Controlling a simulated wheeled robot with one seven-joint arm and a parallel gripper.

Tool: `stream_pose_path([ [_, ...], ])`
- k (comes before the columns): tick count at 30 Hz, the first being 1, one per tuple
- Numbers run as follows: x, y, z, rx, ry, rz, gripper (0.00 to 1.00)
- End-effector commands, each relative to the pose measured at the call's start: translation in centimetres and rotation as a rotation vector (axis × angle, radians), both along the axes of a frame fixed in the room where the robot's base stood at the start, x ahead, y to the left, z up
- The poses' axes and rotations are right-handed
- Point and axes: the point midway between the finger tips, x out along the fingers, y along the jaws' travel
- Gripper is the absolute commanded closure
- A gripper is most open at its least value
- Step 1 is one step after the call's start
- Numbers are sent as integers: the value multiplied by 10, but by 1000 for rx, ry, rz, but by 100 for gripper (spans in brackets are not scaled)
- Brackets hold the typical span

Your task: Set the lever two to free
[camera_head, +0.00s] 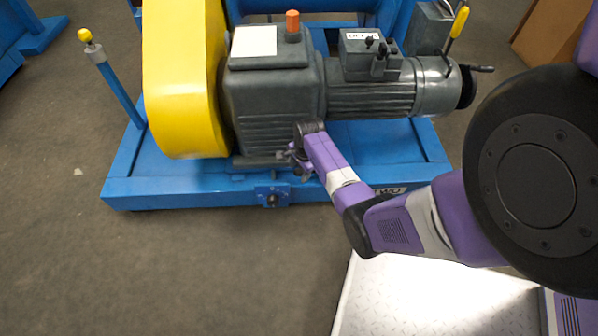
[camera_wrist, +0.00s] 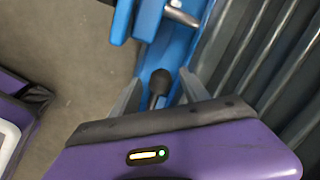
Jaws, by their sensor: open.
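My gripper (camera_head: 297,162) is at the front of the grey gearbox, above the blue base frame. In the wrist view my gripper (camera_wrist: 160,92) has its two grey fingers apart, with a dark round knob (camera_wrist: 158,82) between them. The fingers do not visibly close on the knob, and its lower part is hidden. A lever with a yellow knob (camera_head: 85,35) stands on a post at the left. A yellow-handled lever (camera_head: 459,22) rises at the motor's right end.
The yellow chain guard (camera_head: 184,80) stands left of the gearbox (camera_head: 272,100). The ribbed motor (camera_head: 372,95) is close on the right. The blue base (camera_head: 170,190) runs below; a metal rod (camera_wrist: 182,16) shows in the wrist view.

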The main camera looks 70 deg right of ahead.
Motion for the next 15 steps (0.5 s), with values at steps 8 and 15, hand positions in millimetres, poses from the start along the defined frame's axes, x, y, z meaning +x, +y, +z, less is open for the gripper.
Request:
stream_pose_path([
  [8,0,0,1,0,0,0,70],
  [15,0,0,1,0,0,0,100],
])
